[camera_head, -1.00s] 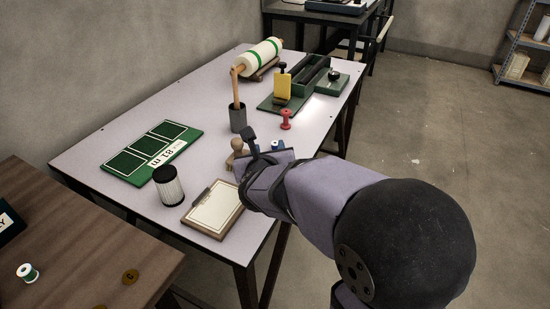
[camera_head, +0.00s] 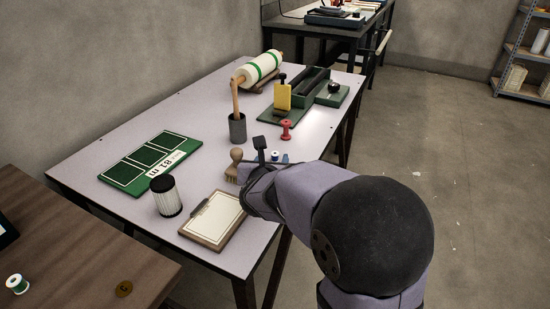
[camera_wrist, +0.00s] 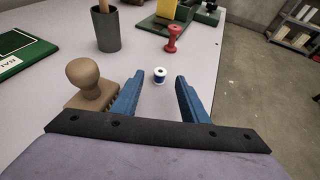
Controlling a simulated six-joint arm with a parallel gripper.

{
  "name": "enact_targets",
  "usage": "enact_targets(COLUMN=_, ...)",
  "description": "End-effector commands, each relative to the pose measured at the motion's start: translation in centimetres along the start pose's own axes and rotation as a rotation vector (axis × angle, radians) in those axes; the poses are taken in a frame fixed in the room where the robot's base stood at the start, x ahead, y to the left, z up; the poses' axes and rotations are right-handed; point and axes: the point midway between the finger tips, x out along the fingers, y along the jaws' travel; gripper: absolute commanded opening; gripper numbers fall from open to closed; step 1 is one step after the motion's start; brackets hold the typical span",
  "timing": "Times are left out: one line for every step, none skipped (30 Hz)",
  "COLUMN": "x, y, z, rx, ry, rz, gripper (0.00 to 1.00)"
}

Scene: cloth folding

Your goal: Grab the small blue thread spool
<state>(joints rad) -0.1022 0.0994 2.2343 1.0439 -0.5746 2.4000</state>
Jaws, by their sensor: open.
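The small blue thread spool (camera_wrist: 160,76) has white ends and stands upright on the table. In the wrist view it lies ahead of my gripper (camera_wrist: 155,88), in line with the gap between the two blue fingers. My gripper is open and nothing is between its fingertips. In the head view the spool (camera_head: 275,155) shows just past my wrist. Much of my gripper is hidden there behind my arm, with a blue fingertip (camera_head: 285,157) showing beside the spool.
A wooden-handled brush (camera_wrist: 88,86) stands close left of my fingers. A red spool-shaped piece (camera_wrist: 172,38) stands behind the blue spool. A grey cup (camera_wrist: 107,30) stands back left. The light table (camera_wrist: 205,75) is clear to the right, up to its edge.

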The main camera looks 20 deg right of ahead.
Motion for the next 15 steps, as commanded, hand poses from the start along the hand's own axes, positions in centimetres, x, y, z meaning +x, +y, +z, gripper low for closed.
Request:
enact_targets(x=0.8, y=-0.1, z=-0.3, rx=-0.002, ry=0.001, rz=-0.003, gripper=0.40)
enact_targets(x=1.2, y=-0.1, z=-0.4, rx=-0.001, ry=0.002, rz=-0.003, gripper=0.40)
enact_targets(x=1.7, y=-0.1, z=-0.4, rx=-0.001, ry=0.001, rz=-0.002, gripper=0.40)
enact_targets(x=2.1, y=-0.1, z=-0.4, rx=-0.001, ry=0.002, rz=-0.002, gripper=0.40)
enact_targets(x=2.4, y=-0.1, z=-0.3, rx=-0.001, ry=0.002, rz=-0.002, gripper=0.40)
enact_targets(x=2.8, y=-0.1, z=-0.3, rx=0.000, ry=0.001, rz=-0.001, gripper=0.40)
enact_targets(x=3.0, y=-0.1, z=-0.3, rx=-0.001, ry=0.002, rz=-0.001, gripper=0.40)
enact_targets(x=3.3, y=-0.1, z=-0.3, rx=-0.002, ry=0.002, rz=-0.001, gripper=0.40)
enact_targets(x=3.5, y=-0.1, z=-0.3, rx=-0.001, ry=0.001, rz=-0.001, gripper=0.40)
enact_targets(x=3.6, y=0.0, z=-0.2, rx=-0.001, ry=0.000, rz=0.000, gripper=0.40)
enact_targets(x=3.7, y=0.0, z=-0.2, rx=0.000, ry=0.000, rz=0.000, gripper=0.40)
enact_targets(x=3.7, y=0.0, z=-0.2, rx=0.000, ry=0.000, rz=0.000, gripper=0.40)
enact_targets(x=3.7, y=0.0, z=-0.2, rx=0.000, ry=0.000, rz=0.000, gripper=0.40)
enact_targets(x=3.7, y=0.0, z=-0.2, rx=0.000, ry=0.000, rz=0.000, gripper=0.40)
enact_targets(x=3.7, y=0.0, z=-0.2, rx=0.000, ry=0.000, rz=0.000, gripper=0.40)
